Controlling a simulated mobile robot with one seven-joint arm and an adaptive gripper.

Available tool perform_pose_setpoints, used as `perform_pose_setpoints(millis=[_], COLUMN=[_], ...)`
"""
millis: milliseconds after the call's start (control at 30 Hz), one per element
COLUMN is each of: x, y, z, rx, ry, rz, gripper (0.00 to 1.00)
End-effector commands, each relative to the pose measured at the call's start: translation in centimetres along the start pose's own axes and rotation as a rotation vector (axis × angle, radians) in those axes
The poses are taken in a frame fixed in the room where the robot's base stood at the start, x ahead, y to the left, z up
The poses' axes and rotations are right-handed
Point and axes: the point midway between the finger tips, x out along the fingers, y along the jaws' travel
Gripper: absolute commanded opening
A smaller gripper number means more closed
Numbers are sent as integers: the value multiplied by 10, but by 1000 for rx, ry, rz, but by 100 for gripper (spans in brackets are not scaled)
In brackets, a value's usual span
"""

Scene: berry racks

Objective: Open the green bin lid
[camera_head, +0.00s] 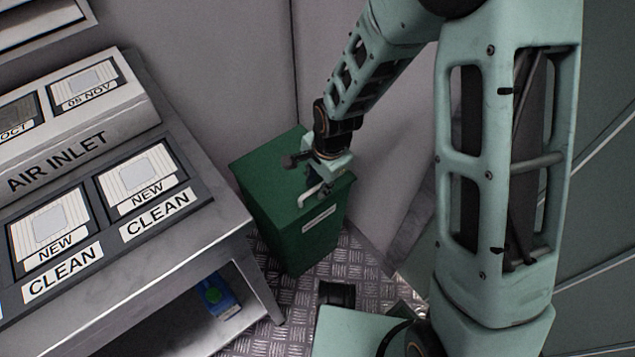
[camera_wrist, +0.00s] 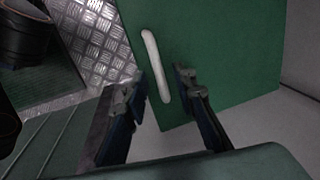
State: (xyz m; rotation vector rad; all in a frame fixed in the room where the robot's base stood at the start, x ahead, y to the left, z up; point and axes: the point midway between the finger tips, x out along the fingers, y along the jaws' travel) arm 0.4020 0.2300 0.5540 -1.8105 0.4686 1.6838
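The green bin (camera_head: 290,245) stands on the floor in the corner, its lid (camera_head: 262,168) lying flat and closed. A white bar handle (camera_head: 307,196) is on the lid near its front edge, and a pale label is on the front wall. My gripper (camera_head: 322,190) is just above the front part of the lid, close to the handle. In the wrist view the fingers (camera_wrist: 160,84) are apart, and the handle (camera_wrist: 153,55) reaches in between their tips over the green lid (camera_wrist: 225,60). I cannot tell whether a finger touches the handle.
A grey metal rack (camera_head: 190,240) with framed panels stands left of the bin, its corner close to it. Walls stand behind the bin. Patterned metal floor (camera_head: 300,292) shows in front.

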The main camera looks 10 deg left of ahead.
Motion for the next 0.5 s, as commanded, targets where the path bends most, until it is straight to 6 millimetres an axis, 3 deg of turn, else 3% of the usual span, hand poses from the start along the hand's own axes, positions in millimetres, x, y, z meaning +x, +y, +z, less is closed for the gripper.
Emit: perform_pose_setpoints(millis=[33, 200, 500], x=[0, 0, 0], y=[0, 0, 0], z=[0, 0, 0], rx=[0, 0, 0], ry=[0, 0, 0], rz=[0, 0, 0], gripper=[18, 0, 0])
